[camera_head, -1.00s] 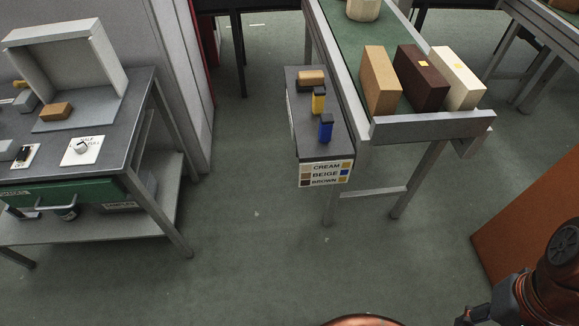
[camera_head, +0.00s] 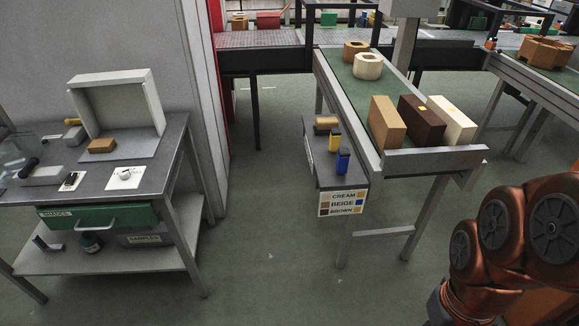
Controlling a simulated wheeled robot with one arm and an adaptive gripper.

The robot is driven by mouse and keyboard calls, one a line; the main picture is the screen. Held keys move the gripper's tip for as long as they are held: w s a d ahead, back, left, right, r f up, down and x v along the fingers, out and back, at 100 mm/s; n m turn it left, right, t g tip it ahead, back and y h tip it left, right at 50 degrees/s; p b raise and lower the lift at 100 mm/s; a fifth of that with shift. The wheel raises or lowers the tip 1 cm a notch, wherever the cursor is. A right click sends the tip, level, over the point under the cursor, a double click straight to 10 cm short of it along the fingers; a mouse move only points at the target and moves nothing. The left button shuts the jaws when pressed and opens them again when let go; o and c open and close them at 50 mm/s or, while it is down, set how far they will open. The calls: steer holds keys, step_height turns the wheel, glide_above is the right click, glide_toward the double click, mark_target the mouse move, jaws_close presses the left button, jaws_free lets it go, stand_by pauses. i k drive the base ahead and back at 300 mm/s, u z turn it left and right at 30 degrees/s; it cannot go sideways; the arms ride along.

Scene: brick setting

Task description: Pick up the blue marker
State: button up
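The blue marker (camera_head: 343,162) stands upright near the front end of a narrow grey shelf (camera_head: 326,180). The shelf is fixed along the left side of a green conveyor table. A yellow marker (camera_head: 335,140) stands just behind the blue one, and a small tan-brown block lies behind that. A sign (camera_head: 342,203) below the shelf reads cream, beige and brown with colored squares. My orange arm shows at the lower right, well apart from the marker. My gripper is outside the picture.
Tan, dark brown and cream bricks (camera_head: 421,119) stand at the near end of the conveyor (camera_head: 433,155). A grey workbench (camera_head: 179,135) with an open box and green drawer (camera_head: 98,216) stands at left. Floor (camera_head: 270,270) between bench and conveyor is clear.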

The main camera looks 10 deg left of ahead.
mark_target(343, 160)
steer(key=u, duration=1.15)
steer(key=i, duration=1)
